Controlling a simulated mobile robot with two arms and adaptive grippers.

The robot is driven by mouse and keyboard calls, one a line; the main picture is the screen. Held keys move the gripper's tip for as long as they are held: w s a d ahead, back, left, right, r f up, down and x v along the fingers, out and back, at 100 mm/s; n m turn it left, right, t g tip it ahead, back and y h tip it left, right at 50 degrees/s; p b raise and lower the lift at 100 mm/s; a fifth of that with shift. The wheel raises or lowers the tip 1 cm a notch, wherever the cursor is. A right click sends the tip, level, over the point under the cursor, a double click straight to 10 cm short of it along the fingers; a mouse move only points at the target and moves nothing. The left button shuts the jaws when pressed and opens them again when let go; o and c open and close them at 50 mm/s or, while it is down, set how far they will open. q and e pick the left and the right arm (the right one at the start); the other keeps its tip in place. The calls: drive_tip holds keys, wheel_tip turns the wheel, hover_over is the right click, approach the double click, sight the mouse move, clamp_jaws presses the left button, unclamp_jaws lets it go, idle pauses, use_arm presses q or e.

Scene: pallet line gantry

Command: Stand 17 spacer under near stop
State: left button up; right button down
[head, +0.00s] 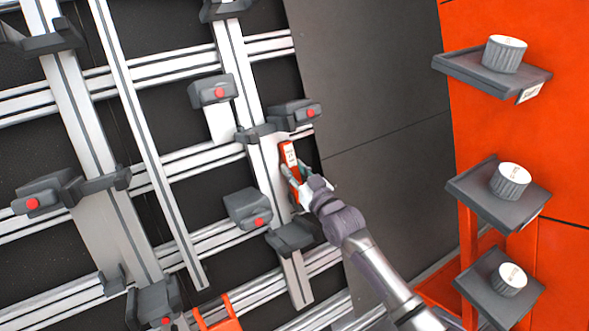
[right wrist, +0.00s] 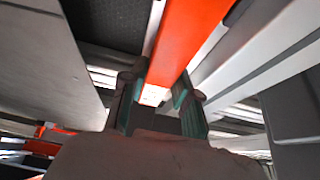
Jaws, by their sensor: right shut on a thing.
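My right gripper (head: 299,183) is shut on an orange spacer with a white label (head: 289,155), which stands out beyond the fingers along a pale upright rail. In the right wrist view the fingers (right wrist: 160,103) grip the lower end of the orange spacer (right wrist: 188,35) from both sides. A dark grey stop with a red button (head: 292,113) is just above the spacer's upper end; I cannot tell whether they touch. Another dark stop (head: 249,208) is to the lower left of the gripper. I cannot tell which is the near stop. My left gripper is not in view.
A dark bracket (head: 292,236) sits on the rail below the gripper. More stops (head: 213,92) and pale rails (head: 160,170) fill the left. At right, grey shelves (head: 490,75) on an orange panel hold ribbed cylinders (head: 504,54). A plain dark panel (head: 375,75) lies between.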

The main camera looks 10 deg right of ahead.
drive_tip(key=c, duration=0.8)
unclamp_jaws()
drive_tip(key=shift+o, duration=0.2)
drive_tip(key=shift+s, duration=0.1)
drive_tip(key=shift+s+d+f, duration=0.1)
drive_tip(key=shift+s+d, duration=0.1)
drive_tip(key=shift+s, duration=0.15)
drive_tip(key=v, duration=1.1)
